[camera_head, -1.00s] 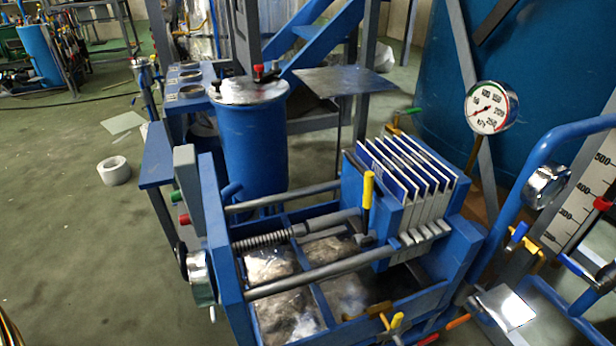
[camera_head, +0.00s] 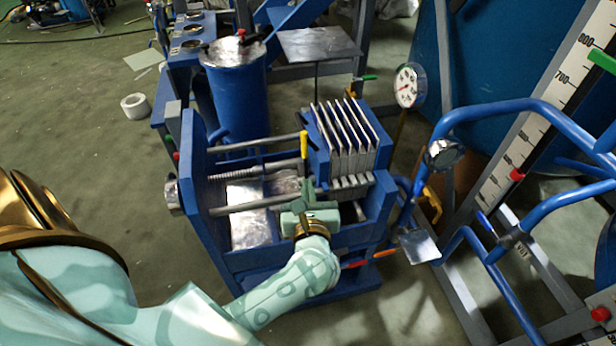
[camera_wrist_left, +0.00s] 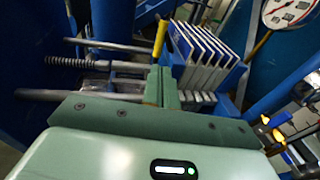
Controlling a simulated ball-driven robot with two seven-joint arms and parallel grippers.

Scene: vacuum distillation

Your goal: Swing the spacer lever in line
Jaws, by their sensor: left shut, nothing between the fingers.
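The spacer lever (camera_head: 304,146) has a yellow grip and stands upright at the left end of the plate pack on the blue filter press. It also shows in the left wrist view (camera_wrist_left: 160,38), just beyond the fingertips and leaning slightly. My left gripper (camera_head: 308,188) is shut and empty. It is over the near rail of the press, on the near side of the lever, and the fingers (camera_wrist_left: 160,84) point toward the lever. A gap between fingertips and lever is hard to judge. The lever's lower end is partly hidden. My right gripper is not in view.
The white plates (camera_head: 345,130) stand right of the lever. Grey rails (camera_head: 252,204) and a spring-wound screw (camera_head: 232,172) run left of it. A pressure gauge (camera_head: 409,86) and blue tubing (camera_head: 500,105) stand at the right. A blue vessel (camera_head: 238,90) stands behind.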

